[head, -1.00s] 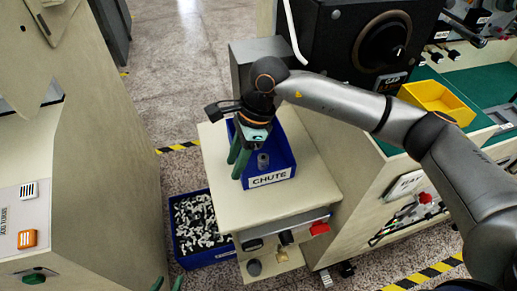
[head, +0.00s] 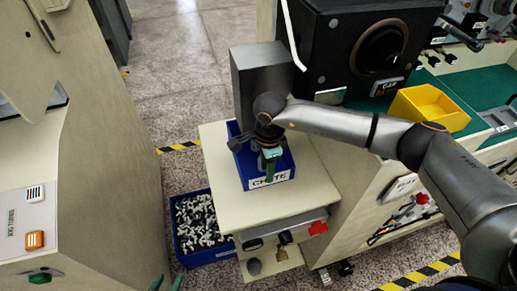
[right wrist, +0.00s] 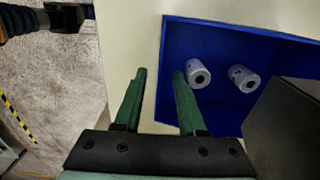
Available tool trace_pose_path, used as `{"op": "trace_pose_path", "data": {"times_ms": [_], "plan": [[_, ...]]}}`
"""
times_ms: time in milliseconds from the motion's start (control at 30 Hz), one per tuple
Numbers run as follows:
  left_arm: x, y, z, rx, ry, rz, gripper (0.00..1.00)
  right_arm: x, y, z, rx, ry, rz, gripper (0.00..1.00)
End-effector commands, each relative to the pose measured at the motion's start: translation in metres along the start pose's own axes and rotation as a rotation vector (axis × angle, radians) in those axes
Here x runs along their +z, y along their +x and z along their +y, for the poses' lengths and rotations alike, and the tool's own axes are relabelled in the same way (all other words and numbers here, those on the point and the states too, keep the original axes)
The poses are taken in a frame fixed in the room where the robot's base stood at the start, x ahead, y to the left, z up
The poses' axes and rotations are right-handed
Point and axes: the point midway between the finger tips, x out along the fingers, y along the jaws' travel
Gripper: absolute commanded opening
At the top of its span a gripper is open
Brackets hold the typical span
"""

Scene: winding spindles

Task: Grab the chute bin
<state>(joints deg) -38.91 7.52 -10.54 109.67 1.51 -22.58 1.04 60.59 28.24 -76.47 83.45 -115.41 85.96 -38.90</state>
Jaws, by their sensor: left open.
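The chute bin (head: 243,171) is a blue open box with a white CHUTE label, standing on the cream cabinet top. My right gripper (head: 270,166) is over its front wall and hides part of the label. In the right wrist view the chute bin (right wrist: 200,32) holds two grey cylindrical parts (right wrist: 243,77). There my right gripper (right wrist: 160,74) is open, with a bin wall edge lying between its green fingers in the picture; I cannot tell whether they touch it. My left gripper (head: 167,284) is open and empty at the bottom edge, only its fingertips showing.
A blue crate (head: 205,259) of small white and dark parts stands on the floor beside the cabinet (head: 270,211). A dark grey metal box (head: 262,72) rises behind the chute bin. A yellow bin (head: 430,107) is at the right. A cream machine (head: 100,180) stands left.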

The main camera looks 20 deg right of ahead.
Motion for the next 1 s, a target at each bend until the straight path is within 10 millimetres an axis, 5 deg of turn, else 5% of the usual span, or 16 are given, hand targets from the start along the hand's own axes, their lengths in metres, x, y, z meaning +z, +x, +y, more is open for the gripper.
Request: {"op": "trace_pose_path", "data": {"times_ms": [200,467,800,1000], "plan": [[-0.004,-0.004,0.0,0.0,0.0,0.0,0.5,0.001,0.025,0.001,0.001,0.0,-0.001,0.4],[-0.004,-0.004,0.0,0.0,0.0,0.0,0.5,0.001,0.027,0.0,0.0,0.0,-0.001,0.39],[-0.004,-0.003,0.0,0.0,0.0,0.0,0.5,0.001,0.026,0.0,0.0,0.0,-0.001,0.01],[-0.004,-0.004,0.0,0.0,0.0,0.0,0.5,0.001,0.026,0.0,0.0,0.0,-0.001,0.0]]}}
